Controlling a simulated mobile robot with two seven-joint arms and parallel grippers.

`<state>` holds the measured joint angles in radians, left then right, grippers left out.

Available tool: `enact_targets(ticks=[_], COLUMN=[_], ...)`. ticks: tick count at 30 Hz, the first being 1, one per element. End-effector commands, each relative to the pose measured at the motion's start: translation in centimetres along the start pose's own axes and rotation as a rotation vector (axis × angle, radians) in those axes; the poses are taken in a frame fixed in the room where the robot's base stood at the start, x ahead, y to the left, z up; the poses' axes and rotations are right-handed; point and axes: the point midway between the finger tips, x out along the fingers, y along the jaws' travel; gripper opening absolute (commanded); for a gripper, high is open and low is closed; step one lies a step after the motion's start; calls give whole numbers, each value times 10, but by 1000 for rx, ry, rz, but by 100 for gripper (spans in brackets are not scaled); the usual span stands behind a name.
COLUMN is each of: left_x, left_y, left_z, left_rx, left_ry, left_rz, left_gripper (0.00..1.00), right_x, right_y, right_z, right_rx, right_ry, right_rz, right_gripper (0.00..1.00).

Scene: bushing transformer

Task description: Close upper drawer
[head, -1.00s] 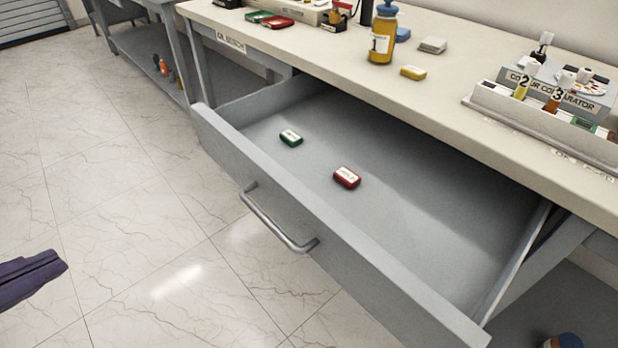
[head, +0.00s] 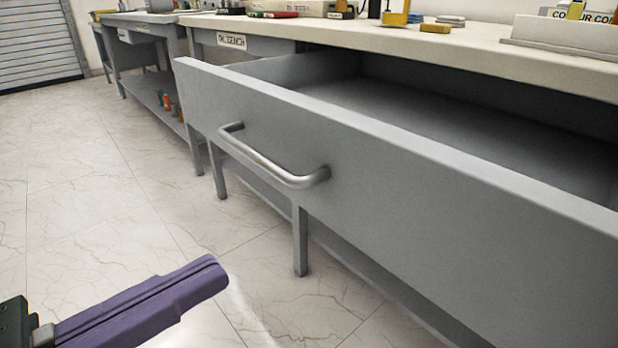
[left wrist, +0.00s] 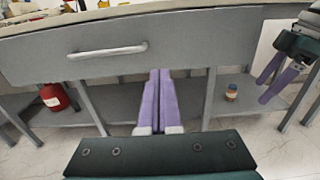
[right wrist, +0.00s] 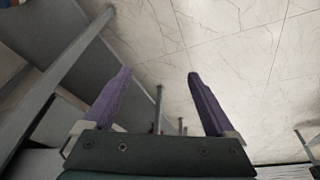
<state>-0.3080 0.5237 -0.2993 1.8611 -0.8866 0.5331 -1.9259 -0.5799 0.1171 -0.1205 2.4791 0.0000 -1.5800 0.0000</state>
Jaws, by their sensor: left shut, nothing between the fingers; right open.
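The grey upper drawer (head: 400,185) is pulled out from the bench, with a silver bar handle (head: 270,165) on its front. Its front and handle also show in the left wrist view (left wrist: 130,58). My left gripper (head: 215,272) is at the lower left of the head view, in front of the drawer and apart from it. In the left wrist view its purple fingers (left wrist: 159,75) are together and empty, pointing at the drawer front to the right of the handle. My right gripper (right wrist: 158,75) is open and empty, with floor and bench legs beyond its fingers. It also shows at the right of the left wrist view (left wrist: 275,78).
The bench top (head: 400,38) holds a yellow block (head: 436,28) and several other items. A lower shelf carries a red container (left wrist: 54,97) and a small jar (left wrist: 232,92). Bench legs (head: 300,240) stand below the drawer. The tiled floor (head: 90,200) at left is clear.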

Motion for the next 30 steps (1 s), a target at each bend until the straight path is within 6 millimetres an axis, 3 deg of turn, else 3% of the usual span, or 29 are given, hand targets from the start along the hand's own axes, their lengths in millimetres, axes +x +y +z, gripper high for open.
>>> enact_targets(ticks=[15, 21, 30], left_x=[104, 123, 127], left_y=[1, 1, 1], left_z=[3, 2, 2], left_rx=[-3, -5, -5], left_ry=[-4, -3, -2], left_rz=[1, 3, 3], left_gripper=[0, 0, 0], right_x=[-5, -4, -4], right_y=[1, 2, 2], right_z=[-2, -2, -2], right_rx=[-3, -4, -4], right_ry=[2, 2, 1], right_rz=[3, 4, 4], right_gripper=[91, 91, 91])
